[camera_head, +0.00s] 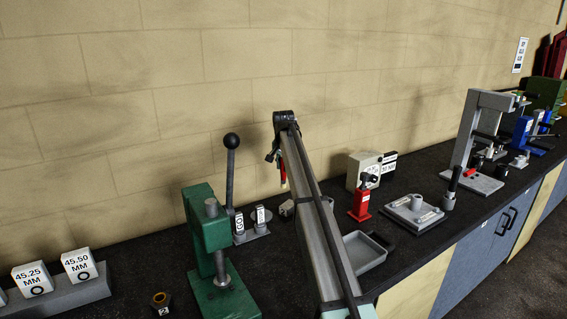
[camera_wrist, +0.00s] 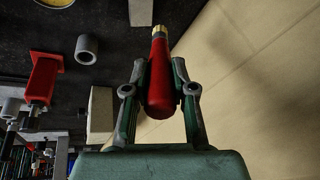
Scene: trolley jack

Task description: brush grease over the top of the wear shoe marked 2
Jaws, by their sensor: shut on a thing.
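My gripper (camera_wrist: 160,88) is shut on a red-handled brush (camera_wrist: 160,80) with a pale yellow tip. In the head view my gripper (camera_head: 273,155) is mostly behind my arm, and the red handle (camera_head: 283,172) hangs tip down, above the bench. Two small grey pieces with upright white marked tags stand below and left of it, a left one (camera_head: 239,236) and a right one (camera_head: 260,228). They may be the wear shoes; their marks are too small to read surely, so I cannot tell which is 2. The brush appears apart from both.
A green press (camera_head: 205,235) with a black-knobbed lever (camera_head: 231,160) stands close left of the tagged pieces. A grey tray (camera_head: 364,252), a red stand (camera_head: 361,202) and a cream box (camera_head: 364,168) lie to the right. The wall (camera_head: 190,110) is close behind.

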